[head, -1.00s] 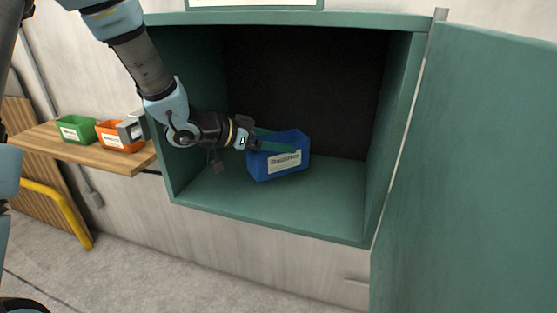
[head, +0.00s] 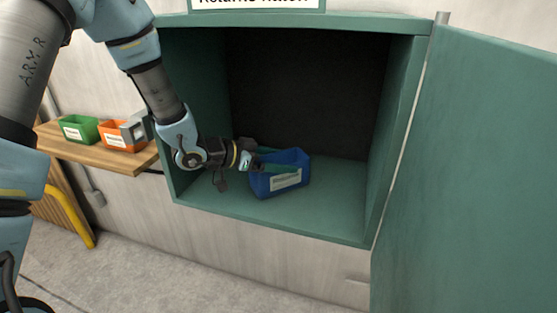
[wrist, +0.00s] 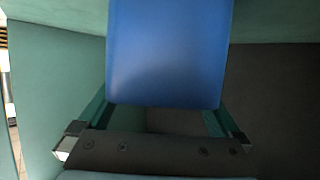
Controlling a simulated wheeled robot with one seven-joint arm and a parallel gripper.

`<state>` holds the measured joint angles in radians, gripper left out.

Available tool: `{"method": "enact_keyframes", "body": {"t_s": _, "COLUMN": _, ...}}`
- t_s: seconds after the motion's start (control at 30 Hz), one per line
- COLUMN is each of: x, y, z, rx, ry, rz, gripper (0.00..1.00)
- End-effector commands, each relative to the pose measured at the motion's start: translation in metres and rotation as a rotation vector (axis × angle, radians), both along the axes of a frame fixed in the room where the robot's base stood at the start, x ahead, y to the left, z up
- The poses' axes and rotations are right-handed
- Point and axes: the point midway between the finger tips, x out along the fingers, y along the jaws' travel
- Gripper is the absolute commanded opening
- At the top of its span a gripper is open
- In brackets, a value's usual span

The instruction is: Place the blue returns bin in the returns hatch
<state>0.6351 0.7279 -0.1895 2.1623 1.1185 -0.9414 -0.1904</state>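The blue returns bin (head: 265,187), with a white label on its front, is inside the green returns hatch (head: 340,205), close above or on its floor; I cannot tell whether it touches. It looks roughly upright. My gripper (head: 283,160) reaches in from the left, with one finger along the bin's labelled front and the other at its far side. In the wrist view the blue bin (wrist: 168,50) fills the space between the two green fingers, which appear shut on it. The fingertips are hidden there by the bin.
The hatch door (head: 470,170) stands open at the right. A wooden shelf (head: 95,157) at the left holds a green bin (head: 78,128) and an orange bin (head: 115,134). The hatch floor right of the blue bin is clear. A side wall bounds the hatch at left.

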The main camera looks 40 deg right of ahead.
Motion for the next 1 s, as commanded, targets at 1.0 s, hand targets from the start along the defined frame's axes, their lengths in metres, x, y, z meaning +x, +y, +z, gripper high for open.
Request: {"method": "enact_keyframes", "body": {"t_s": 1.0, "x": 0.024, "y": 0.107, "z": 0.048, "rx": 0.000, "ry": 0.001, "rz": 0.001, "gripper": 1.00}}
